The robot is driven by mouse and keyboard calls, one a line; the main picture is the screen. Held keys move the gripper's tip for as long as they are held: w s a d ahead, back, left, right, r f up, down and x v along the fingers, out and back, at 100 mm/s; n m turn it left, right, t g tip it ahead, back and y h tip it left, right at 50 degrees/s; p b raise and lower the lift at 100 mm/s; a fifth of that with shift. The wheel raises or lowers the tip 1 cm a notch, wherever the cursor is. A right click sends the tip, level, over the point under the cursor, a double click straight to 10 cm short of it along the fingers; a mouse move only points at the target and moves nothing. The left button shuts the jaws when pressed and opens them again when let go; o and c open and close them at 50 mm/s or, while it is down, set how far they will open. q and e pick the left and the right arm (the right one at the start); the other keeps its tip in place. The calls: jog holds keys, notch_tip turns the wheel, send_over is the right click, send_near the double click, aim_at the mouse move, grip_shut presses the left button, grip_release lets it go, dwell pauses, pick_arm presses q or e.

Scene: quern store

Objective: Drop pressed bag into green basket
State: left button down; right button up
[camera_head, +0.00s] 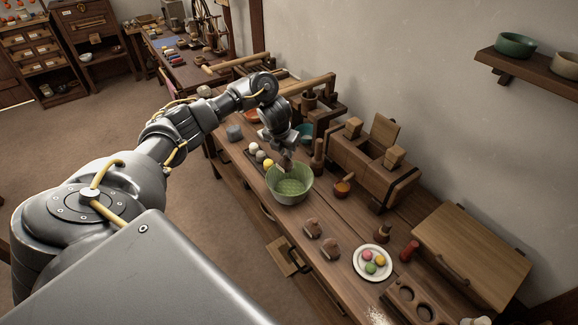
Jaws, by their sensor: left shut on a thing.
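The green basket (289,191) stands upright on the wooden bench, near its front edge. My left gripper (284,153) reaches in from the left and points down over the far side of the basket. It is shut on a small brown thing, apparently the pressed bag (285,161), which hangs at or just above the basket's rim. The fingers partly hide the bag, and I cannot tell if it touches the basket. My right gripper is not in view.
Several small balls (258,155) lie left of the basket. A wooden press box (362,167) stands behind it to the right. Two brown lumps (321,238) and a white plate (373,263) with coloured rounds lie nearer. A shelf (530,70) juts from the wall.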

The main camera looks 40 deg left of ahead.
pick_arm(q)
jog(key=c, duration=1.2)
grip_release()
jog(key=shift+c, duration=0.2)
jog(key=shift+r, duration=0.15)
jog(key=p+v, duration=0.4)
jog(key=v, duration=0.6)
jog(key=shift+r, duration=0.3)
jog(key=shift+s, duration=0.1)
